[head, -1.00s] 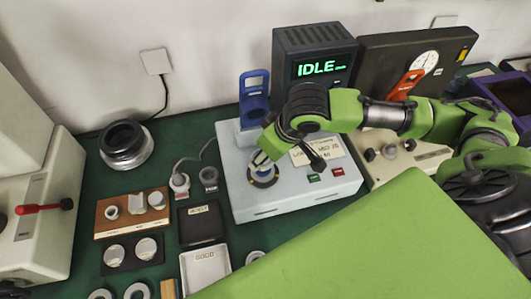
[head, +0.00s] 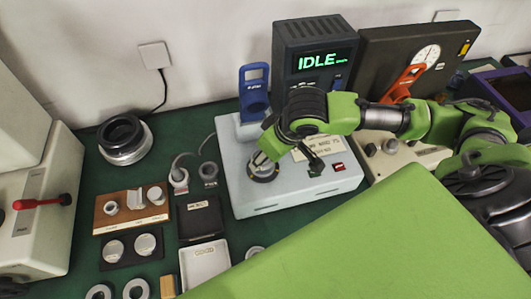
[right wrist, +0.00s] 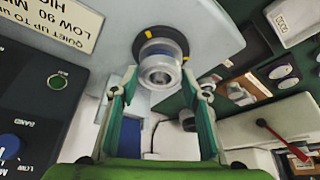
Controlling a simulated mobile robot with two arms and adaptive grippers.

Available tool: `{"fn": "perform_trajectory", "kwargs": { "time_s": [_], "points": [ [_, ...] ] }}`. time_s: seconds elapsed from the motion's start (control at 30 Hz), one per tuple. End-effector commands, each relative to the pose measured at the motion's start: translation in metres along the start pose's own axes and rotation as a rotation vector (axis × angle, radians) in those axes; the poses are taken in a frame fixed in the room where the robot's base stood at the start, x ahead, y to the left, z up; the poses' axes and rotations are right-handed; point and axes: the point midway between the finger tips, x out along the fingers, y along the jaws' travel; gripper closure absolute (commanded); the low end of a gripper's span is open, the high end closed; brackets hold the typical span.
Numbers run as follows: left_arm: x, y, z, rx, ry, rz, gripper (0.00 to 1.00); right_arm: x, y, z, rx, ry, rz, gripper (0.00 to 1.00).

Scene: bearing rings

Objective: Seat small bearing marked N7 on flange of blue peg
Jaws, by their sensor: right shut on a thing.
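My right gripper (head: 262,158) is over the grey tester box (head: 300,196), low at the dark round seat (head: 262,173) in its top. In the right wrist view my right gripper (right wrist: 160,82) has its two fingers either side of a small silvery bearing ring (right wrist: 160,72) and is shut on it. The ring lines up with the blue-tinted peg (right wrist: 160,50) in the dark, yellow-marked seat; I cannot tell whether it touches the flange. No N7 mark is readable. My left gripper is out of view.
A blue lever unit (head: 253,90) and a display reading IDLE (head: 320,62) stand behind. To the left are a wooden ring holder (head: 130,210), a black tray (head: 200,217), a white GOOD tray (head: 205,265) and several loose rings.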

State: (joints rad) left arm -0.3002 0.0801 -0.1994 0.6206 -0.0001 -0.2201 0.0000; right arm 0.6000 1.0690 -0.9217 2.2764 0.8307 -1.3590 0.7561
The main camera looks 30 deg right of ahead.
Motion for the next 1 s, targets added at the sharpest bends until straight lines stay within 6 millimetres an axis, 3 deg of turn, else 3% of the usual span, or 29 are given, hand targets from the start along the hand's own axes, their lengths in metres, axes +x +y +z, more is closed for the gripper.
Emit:
{"fn": "perform_trajectory", "kwargs": {
  "time_s": [0.2,0.23,0.3,0.73,1.0],
  "points": [
    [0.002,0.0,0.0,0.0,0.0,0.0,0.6,0.005,0.0,0.002,0.0,0.001,0.0,0.86],
    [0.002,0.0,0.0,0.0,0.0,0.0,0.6,0.006,0.0,0.002,0.0,0.001,0.0,0.56],
    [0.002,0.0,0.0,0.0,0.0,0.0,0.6,0.005,0.0,0.002,0.0,0.002,0.0,0.39],
    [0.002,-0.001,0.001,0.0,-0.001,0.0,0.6,-0.001,0.0,0.002,0.0,0.001,-0.001,0.39],
    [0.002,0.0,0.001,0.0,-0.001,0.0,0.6,-0.051,0.001,0.001,-0.002,0.006,0.002,0.39]
  ]
}}
